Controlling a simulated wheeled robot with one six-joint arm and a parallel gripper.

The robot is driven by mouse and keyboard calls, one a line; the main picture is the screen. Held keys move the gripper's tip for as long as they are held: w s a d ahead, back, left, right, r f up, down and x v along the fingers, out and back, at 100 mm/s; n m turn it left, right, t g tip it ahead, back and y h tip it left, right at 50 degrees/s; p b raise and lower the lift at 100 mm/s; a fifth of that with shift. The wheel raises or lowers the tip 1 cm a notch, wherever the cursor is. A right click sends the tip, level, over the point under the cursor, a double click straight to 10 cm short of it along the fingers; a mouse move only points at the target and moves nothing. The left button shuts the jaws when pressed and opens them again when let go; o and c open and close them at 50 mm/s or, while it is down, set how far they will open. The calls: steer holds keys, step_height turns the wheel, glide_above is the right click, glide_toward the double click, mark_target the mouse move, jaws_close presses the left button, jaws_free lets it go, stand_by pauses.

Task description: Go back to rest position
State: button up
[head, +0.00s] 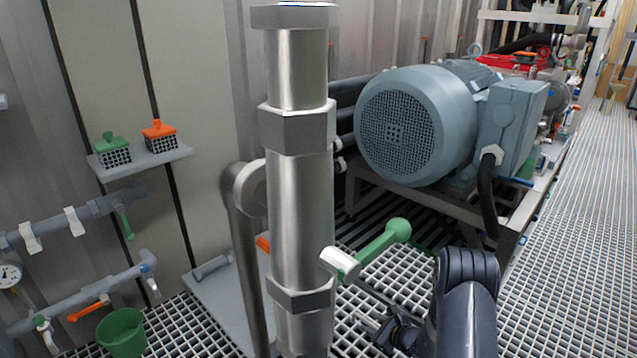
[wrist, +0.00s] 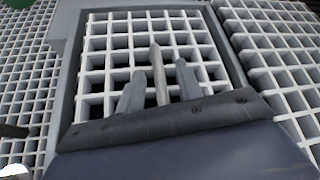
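My arm is at the lower right of the head view, with my gripper (head: 368,324) low over the floor grating. It is right of the thick metal pipe (head: 300,190) and below the green-handled lever (head: 385,245). In the wrist view my gripper (wrist: 159,72) points over white grating. Its two grey fingers stand apart, and a thin grey rod-like piece (wrist: 159,78) shows between them. I cannot tell whether this piece belongs to the gripper. No finger visibly closes on anything.
A large blue-grey motor (head: 430,120) stands on a frame behind. A wall shelf (head: 140,160) holds a green-topped and an orange-topped basket. A green bucket (head: 122,332) is at the lower left. Open grating floor (head: 570,230) lies to the right.

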steer(key=shift+w+a+f, duration=0.3)
steer(key=shift+w+f, duration=0.15)
steer(key=shift+f, duration=0.05)
steer(key=shift+s+f, duration=0.1)
steer(key=shift+f, duration=0.1)
steer(key=shift+r, duration=0.45)
